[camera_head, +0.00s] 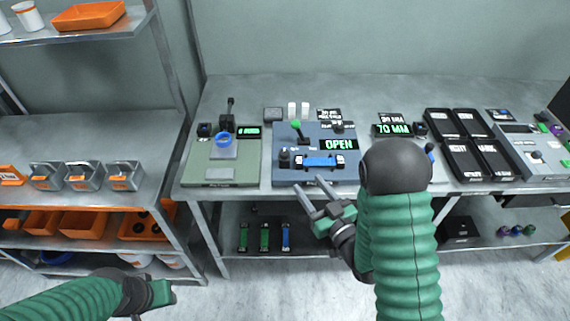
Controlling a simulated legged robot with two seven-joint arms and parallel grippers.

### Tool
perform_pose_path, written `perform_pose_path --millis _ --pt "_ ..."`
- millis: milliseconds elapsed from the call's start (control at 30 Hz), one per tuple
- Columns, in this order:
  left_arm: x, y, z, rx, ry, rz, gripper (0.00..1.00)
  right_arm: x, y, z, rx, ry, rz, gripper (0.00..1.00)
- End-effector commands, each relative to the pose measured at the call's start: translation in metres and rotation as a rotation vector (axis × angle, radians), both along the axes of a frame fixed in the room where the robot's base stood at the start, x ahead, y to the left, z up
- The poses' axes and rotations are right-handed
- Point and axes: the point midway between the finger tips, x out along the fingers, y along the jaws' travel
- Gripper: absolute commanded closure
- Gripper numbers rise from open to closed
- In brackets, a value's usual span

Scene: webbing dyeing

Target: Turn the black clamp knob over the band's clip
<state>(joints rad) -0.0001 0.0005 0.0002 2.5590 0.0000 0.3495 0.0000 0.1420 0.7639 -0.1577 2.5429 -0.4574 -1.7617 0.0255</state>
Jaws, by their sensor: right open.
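A blue band (320,161) lies across the front of the blue-grey station (285,178), with dark clips at its ends. A black knob (284,157) stands at the band's left end; it looks like the clamp knob, but its exact fit over the clip is too small to tell. The station's display (338,144) reads OPEN. My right gripper (311,186) is open and empty, its fingertips near the table's front edge, apart from the knob and band. My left gripper (158,294) is low at the left, far from the station; its fingers are unclear.
A green lever (297,126) rises behind the band. A green station (205,172) with a blue ring (223,140) stands at left. Black trays (492,158) lie at right. Spare bands (264,238) hang or stand on the lower shelf.

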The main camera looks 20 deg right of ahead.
Motion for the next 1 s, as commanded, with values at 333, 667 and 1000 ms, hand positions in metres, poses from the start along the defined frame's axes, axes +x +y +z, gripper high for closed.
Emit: perform_pose_path --millis 333,667,1000 --pt "-0.002 0.0 -0.067 0.0 0.003 0.0 0.64 0.051 0.012 0.001 0.002 -0.003 0.001 0.49" --pt "-0.001 0.0 -0.064 0.0 0.001 0.0 0.64 0.128 0.026 0.0 0.002 -0.002 -0.001 0.49" --pt "-0.001 0.0 -0.064 0.0 0.001 0.0 0.64 0.146 0.029 0.0 0.002 0.0 -0.003 0.49"
